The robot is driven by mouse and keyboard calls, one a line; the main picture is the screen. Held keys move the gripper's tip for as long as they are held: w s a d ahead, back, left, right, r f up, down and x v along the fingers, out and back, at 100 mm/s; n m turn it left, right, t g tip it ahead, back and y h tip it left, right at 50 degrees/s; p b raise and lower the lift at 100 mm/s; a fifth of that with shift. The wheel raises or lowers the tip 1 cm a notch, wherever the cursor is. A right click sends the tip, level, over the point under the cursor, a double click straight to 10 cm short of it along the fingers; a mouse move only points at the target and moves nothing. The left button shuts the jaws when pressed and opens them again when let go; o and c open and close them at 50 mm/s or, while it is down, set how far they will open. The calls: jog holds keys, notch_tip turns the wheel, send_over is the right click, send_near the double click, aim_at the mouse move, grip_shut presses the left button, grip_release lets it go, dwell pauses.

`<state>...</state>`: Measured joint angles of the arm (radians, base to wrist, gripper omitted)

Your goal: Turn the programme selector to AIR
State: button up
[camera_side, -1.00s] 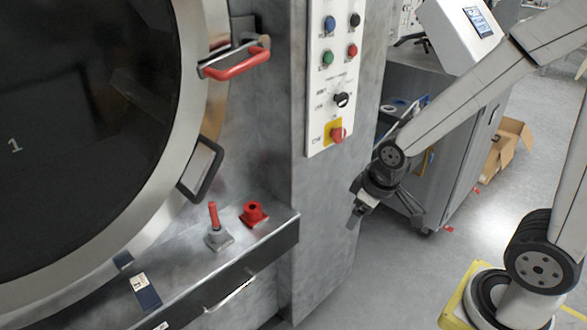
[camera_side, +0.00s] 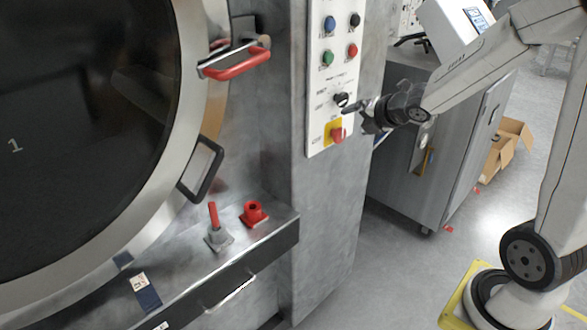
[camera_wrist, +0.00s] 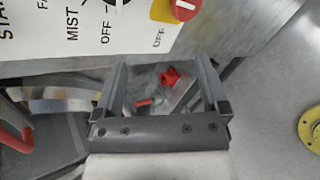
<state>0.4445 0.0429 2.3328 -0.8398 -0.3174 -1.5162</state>
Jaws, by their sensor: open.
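The programme selector (camera_side: 341,99) is a small black knob with a white mark on the white control panel (camera_side: 318,75), above the red switch on its yellow plate. In the wrist view the selector (camera_wrist: 118,2) is mostly cut off at the top edge, near the labels MIST and OFF; AIR cannot be read. My gripper (camera_side: 357,113) is open and empty, just right of and slightly below the selector in the side view. In the wrist view my gripper's fingers (camera_wrist: 162,66) stand apart, below the panel's lower edge. Contact with the knob does not show.
The red switch (camera_side: 337,134) on yellow is close to my gripper. Blue, black, green and red buttons (camera_side: 352,51) are higher up. A red door handle (camera_side: 236,64) and a ledge with a red-handled lever (camera_side: 214,217) are to the left. The floor (camera_side: 390,270) below is clear.

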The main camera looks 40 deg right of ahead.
aim_at(345, 98)
jog(key=d+r+n+t+y, duration=0.1)
jog(key=d+r+n, duration=0.3)
jog(key=n, duration=0.9)
jog(key=shift+w+d+r+t+y, duration=0.2)
jog(key=shift+d+r+t+y, duration=0.15)
jog(key=shift+r+t, duration=0.3)
jog(key=shift+w+f, duration=0.1)
jog(key=shift+f, duration=0.05)
jog(key=shift+x, duration=3.8)
jog(key=shift+a, duration=0.1)
jog(key=c, duration=1.2)
jog(key=shift+c, duration=0.3)
